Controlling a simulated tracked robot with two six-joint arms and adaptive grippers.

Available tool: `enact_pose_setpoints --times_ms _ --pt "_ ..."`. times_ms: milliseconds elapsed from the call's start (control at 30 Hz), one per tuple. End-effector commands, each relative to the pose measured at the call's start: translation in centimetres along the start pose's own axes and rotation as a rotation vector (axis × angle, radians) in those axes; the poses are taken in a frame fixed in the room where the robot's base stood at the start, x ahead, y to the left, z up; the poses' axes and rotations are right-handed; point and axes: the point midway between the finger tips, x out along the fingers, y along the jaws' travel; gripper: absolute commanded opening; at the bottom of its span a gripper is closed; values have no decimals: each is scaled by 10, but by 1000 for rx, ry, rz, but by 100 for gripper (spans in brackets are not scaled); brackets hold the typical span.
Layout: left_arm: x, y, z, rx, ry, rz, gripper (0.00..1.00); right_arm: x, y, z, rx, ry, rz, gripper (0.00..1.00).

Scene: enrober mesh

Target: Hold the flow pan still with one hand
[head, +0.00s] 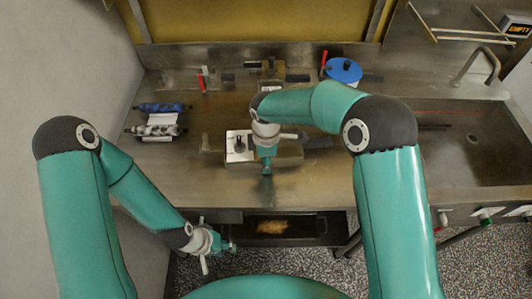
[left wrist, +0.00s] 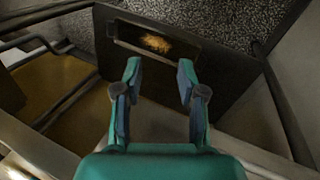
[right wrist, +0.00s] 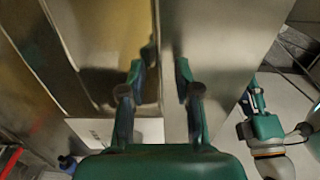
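I cannot tell for sure which thing is the flow pan. A dark, shallow pan (head: 312,226) sits below the counter's front edge with a brownish-yellow patch (head: 272,227) in it. My left gripper (head: 230,246) is at the left end of this pan, low in front of the counter. In the left wrist view its fingers (left wrist: 158,70) are apart and empty, pointing at the dark pan (left wrist: 200,68). My right gripper (head: 266,171) is over the counter near its front. In the right wrist view its fingers (right wrist: 160,70) are apart, in front of bare metal (right wrist: 205,40); contact is unclear.
Two rollers (head: 160,118) lie at the left of the counter. A blue round lid (head: 343,70) is at the back. A sink (head: 470,135) is at the right. The counter's left front is clear.

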Motion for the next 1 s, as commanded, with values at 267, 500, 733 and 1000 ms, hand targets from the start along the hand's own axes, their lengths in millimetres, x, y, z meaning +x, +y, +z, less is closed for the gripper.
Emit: enact_pose_setpoints --times_ms 267,500,733,1000 --pt "0 0 0 0 0 0 40 5 0 0 0 0 0 32" --pt "0 0 0 0 0 0 40 4 0 0 0 0 0 6" --pt "0 0 0 0 0 0 40 4 0 0 1 0 0 0" --pt "0 0 0 0 0 0 40 4 0 0 1 0 0 0"
